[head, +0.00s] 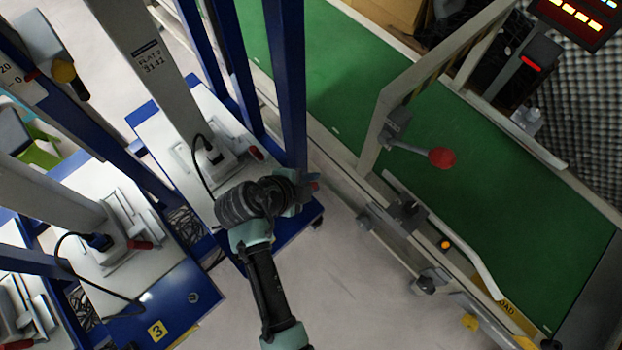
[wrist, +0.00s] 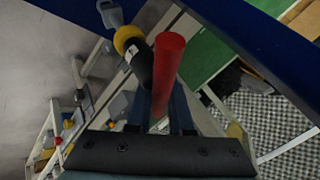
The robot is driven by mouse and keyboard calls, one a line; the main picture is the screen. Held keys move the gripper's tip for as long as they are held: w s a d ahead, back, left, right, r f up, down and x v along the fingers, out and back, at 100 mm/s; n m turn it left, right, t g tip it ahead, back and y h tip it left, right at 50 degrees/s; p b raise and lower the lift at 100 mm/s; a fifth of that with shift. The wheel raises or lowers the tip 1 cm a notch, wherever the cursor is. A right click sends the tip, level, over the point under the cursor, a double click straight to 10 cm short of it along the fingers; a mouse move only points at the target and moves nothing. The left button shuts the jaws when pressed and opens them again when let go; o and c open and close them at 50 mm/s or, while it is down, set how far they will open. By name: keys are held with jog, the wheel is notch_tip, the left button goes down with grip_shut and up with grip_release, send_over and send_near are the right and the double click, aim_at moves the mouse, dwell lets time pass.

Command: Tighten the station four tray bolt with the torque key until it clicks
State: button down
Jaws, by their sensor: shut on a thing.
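My gripper (head: 298,190) is at the end of my arm, beside a blue upright at the right corner of the nearest blue-edged tray (head: 185,125). In the wrist view its two dark fingers (wrist: 160,108) are shut on a red cylindrical handle (wrist: 166,70). A yellow and black knob-like part (wrist: 131,45) shows left of the handle. No station four label is readable, and I cannot make out the tray bolt.
A station marked 3 (head: 157,331) stands at the lower left. Blue posts (head: 287,80) rise close to my gripper. A green conveyor (head: 480,200) runs along the right, with a red ball-ended lever (head: 441,158) over it. Grey floor (head: 345,260) lies clear between.

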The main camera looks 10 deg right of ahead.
jog(key=shift+f+b, duration=0.95)
jog(key=shift+f, duration=0.1)
dwell(0.4)
jog(key=m+g+b, duration=0.1)
jog(key=s+m+g+h, duration=0.1)
jog(key=m, duration=0.1)
jog(key=shift+m+b, duration=0.3)
jog(key=shift+b, duration=0.05)
dwell(0.4)
jog(key=m+g+b, duration=0.1)
jog(key=s+m+g+b, duration=0.1)
jog(key=m, duration=0.1)
jog(key=shift+h, duration=0.4)
